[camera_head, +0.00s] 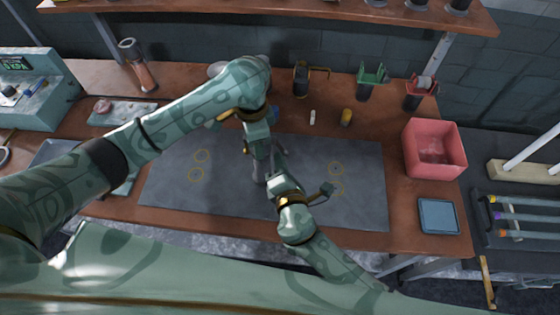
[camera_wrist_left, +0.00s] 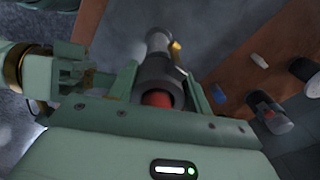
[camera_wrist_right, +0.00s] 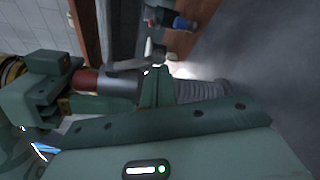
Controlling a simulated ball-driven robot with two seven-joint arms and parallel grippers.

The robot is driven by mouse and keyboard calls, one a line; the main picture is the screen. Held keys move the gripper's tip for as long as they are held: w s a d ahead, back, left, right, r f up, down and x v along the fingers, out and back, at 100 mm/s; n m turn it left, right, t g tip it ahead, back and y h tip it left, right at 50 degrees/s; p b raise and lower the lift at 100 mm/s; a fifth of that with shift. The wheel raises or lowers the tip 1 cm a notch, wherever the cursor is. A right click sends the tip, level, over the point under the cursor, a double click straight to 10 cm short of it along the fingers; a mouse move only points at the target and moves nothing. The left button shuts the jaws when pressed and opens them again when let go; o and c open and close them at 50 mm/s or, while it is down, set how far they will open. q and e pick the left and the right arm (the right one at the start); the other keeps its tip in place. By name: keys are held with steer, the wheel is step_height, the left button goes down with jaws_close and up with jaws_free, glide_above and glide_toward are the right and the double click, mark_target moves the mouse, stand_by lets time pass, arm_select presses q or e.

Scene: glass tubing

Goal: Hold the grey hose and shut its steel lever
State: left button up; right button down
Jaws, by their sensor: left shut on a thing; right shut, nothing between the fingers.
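The grey hose (camera_head: 259,170) stands over the grey mat between my two grippers. In the right wrist view it shows a ribbed grey length (camera_wrist_right: 203,90), a grey collar and a dark red band (camera_wrist_right: 87,81). My left gripper (camera_head: 259,138) is shut on the hose near the red band, which also shows between its fingers in the left wrist view (camera_wrist_left: 158,98). My right gripper (camera_head: 277,174) is shut and empty beside the hose; its fingertips (camera_wrist_right: 157,77) overlap the hose in its wrist view. A pale bar at the collar (camera_wrist_right: 128,65) looks like the steel lever; its exact angle is unclear.
The mat (camera_head: 355,205) is mostly bare, with yellow rings marked on it. A red bin (camera_head: 434,150) and a blue tray (camera_head: 438,216) stand at the right. Holders with tools line the back, with a yellow-brown piece (camera_head: 346,117) and a white piece (camera_head: 312,117) before them.

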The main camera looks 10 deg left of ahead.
steer(key=shift+d+r+n, duration=0.1)
steer(key=shift+d+n, duration=0.05)
steer(key=shift+n, duration=0.15)
steer(key=d+r+n+h, duration=0.1)
steer(key=n, duration=0.1)
steer(key=d+r+n+h, duration=0.1)
steer(key=n+h, duration=0.1)
steer(key=n, duration=0.1)
steer(key=d+r+n+h, duration=0.1)
steer(key=r+n, duration=0.1)
steer(key=n, duration=0.1)
steer(key=shift+w+d+g+h, duration=0.15)
steer(key=shift+w+g+h, duration=0.05)
steer(key=shift+g+h, duration=0.2)
stand_by(0.3)
steer(key=shift+d, duration=0.15)
steer(key=shift+w+d+r, duration=0.1)
steer(key=shift+d+r, duration=0.15)
steer(key=shift+d, duration=0.4)
